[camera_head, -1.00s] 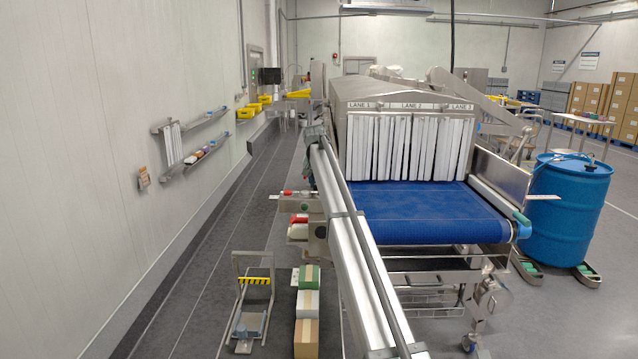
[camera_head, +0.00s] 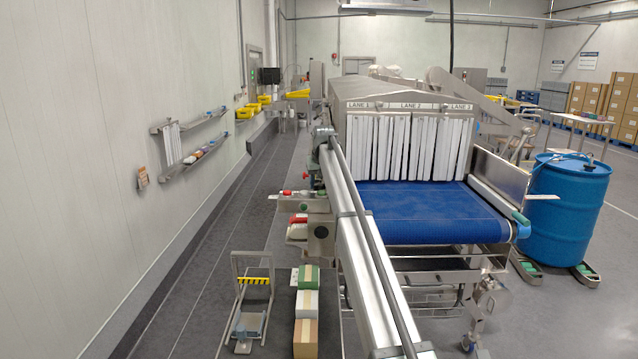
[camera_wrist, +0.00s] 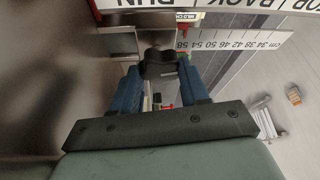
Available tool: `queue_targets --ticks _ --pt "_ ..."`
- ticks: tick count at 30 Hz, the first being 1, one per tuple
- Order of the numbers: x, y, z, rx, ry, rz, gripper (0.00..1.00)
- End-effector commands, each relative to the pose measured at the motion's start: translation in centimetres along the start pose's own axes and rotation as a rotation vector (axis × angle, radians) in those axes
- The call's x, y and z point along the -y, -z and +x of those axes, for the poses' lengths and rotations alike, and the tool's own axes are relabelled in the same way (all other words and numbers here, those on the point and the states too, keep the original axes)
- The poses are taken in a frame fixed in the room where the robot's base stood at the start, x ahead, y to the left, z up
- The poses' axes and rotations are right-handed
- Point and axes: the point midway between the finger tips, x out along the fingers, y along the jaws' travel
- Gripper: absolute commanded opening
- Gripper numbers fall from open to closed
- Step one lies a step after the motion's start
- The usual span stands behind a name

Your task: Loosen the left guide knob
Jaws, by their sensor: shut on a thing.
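My gripper (camera_wrist: 160,80) shows in the wrist view with two blue fingers. It is shut on a dark knob (camera_wrist: 158,62), which sits between the fingertips beside a metal plate. I take this to be the left guide knob.
A scale strip (camera_wrist: 225,38) marked in cm lies right of the knob. The blue belt (camera_head: 425,210) leads to strip curtains (camera_head: 410,145) under a steel hood. A blue drum (camera_head: 568,212) stands at the right.

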Motion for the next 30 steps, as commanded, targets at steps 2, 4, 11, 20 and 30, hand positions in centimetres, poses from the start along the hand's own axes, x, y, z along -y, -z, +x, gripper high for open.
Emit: queue_targets --ticks 2,4,11,20,30 --pt "0.0 0.0 0.0 0.001 0.0 0.001 0.14" --pt "0.0 0.0 0.0 0.001 0.0 0.001 0.14" --pt "0.0 0.0 0.0 0.001 0.0 0.002 0.62" --pt "0.0 0.0 0.0 0.0 0.0 0.002 0.7" --pt "0.0 0.0 -3.3 -0.002 -0.001 0.002 0.7"
